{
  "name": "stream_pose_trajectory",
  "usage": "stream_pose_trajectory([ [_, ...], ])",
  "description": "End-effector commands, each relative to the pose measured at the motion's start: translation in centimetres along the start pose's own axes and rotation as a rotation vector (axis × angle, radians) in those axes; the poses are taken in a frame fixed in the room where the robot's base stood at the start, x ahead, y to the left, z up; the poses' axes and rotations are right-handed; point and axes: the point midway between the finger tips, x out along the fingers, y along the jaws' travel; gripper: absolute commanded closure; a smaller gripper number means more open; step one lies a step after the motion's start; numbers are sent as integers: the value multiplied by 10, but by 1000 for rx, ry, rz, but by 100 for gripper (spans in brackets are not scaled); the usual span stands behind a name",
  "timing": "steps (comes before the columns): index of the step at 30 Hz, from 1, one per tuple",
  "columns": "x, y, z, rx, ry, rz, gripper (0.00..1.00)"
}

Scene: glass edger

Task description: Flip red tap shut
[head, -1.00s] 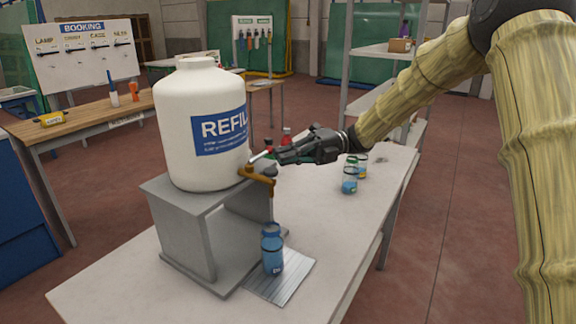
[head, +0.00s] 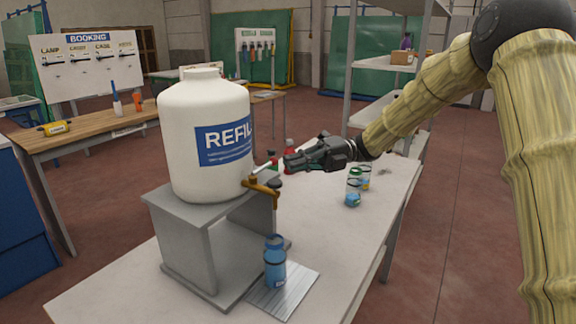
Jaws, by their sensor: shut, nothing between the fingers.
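The tap (head: 262,187) is a brass fitting low on the front of the white REFILL tank (head: 195,125). Its pale lever (head: 262,170) slants up and to the right. No red shows clearly on the lever, and its outer end is close to my fingers. My gripper (head: 288,163) is shut and empty, just right of the lever. I cannot tell whether they touch. A thin stream (head: 275,217) runs from the spout down to a blue bottle (head: 275,262), which stands upright below it on a ribbed tray (head: 293,297).
The tank stands on a grey metal stand (head: 185,245) on a pale table (head: 120,292). Small bottles (head: 354,188) stand behind, below my arm. A red-capped bottle (head: 289,155) is partly hidden behind my gripper. The table's front right is clear.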

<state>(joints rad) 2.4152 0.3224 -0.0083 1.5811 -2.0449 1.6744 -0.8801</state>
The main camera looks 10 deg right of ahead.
Motion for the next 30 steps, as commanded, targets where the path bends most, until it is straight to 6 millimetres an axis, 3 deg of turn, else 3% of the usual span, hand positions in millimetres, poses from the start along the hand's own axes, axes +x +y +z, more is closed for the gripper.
stream_pose_trajectory([
  [6, -45, -1, -4, 1, -4, -1, 100],
  [15, -86, -1, -6, 3, 1, 0, 100],
  [30, -94, -1, -6, 4, 5, 0, 100],
])
